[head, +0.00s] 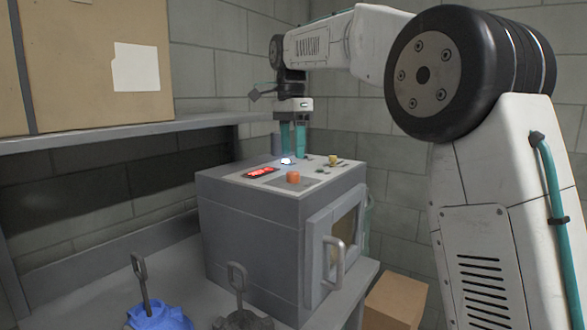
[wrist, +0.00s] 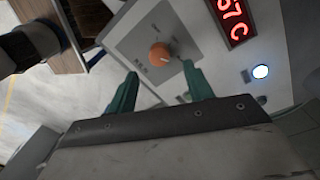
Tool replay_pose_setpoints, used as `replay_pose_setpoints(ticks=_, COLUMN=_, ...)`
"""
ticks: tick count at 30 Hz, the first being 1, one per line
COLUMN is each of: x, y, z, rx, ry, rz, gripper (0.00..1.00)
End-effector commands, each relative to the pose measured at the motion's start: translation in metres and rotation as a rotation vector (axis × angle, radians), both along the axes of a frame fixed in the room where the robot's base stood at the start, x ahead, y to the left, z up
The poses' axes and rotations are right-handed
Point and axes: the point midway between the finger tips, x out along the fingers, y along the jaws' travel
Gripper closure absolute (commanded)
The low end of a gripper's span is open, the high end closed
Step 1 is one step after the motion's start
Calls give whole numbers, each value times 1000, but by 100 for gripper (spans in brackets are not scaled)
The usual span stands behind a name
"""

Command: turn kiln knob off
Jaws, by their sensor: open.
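An orange knob (head: 293,177) sits on a darker grey plate of the panel. The orange knob (wrist: 160,54) also shows in the wrist view with a pale pointer mark; its small labels are unreadable. My gripper (head: 293,152) points down over the back of the panel, beyond the knob in the head view. Its teal fingers (wrist: 160,72) are apart and empty. In the wrist view the knob appears just beyond the fingertips, between their lines, not touched.
The kiln door has a handle (head: 334,262). A shelf with cardboard boxes (head: 95,65) is left. A blue item (head: 158,316) lies in front.

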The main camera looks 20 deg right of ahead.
Motion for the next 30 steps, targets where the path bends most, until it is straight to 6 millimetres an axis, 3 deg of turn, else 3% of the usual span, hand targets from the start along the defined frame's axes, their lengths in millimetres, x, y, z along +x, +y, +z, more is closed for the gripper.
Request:
replay_pose_setpoints(ticks=9, x=-3, y=-1, z=-47, rx=0, ry=0, rz=1, gripper=48)
replay_pose_setpoints(ticks=21, x=-3, y=-1, z=-57, rx=0, ry=-1, rz=2, gripper=48)
replay_pose_setpoints(ticks=26, x=-3, y=-1, z=-57, rx=0, ry=-1, rz=2, gripper=93)
replay_pose_setpoints(ticks=30, x=-3, y=-1, z=-57, rx=0, ry=-1, rz=3, gripper=93)
